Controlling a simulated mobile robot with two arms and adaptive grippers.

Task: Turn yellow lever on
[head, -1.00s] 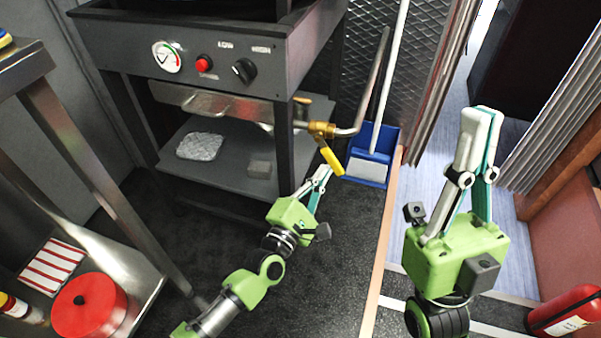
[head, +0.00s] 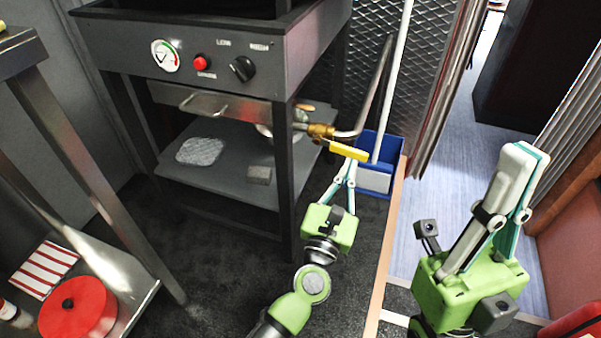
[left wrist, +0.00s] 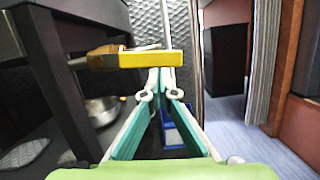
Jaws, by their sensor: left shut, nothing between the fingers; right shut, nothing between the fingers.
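The yellow lever (head: 349,151) sits on a brass valve (head: 320,131) on the gas pipe at the tandoor's right front leg. In the head view it points right and slightly down. In the left wrist view the lever (left wrist: 146,58) lies nearly level across the fingertips. My left gripper (head: 351,163) is shut and empty, its tips right at the lever's underside near its free end; whether they touch I cannot tell. My right gripper (head: 530,150) is shut and empty, raised at the right, far from the lever.
The tandoor stand's dark leg (head: 285,180) is just left of the valve.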

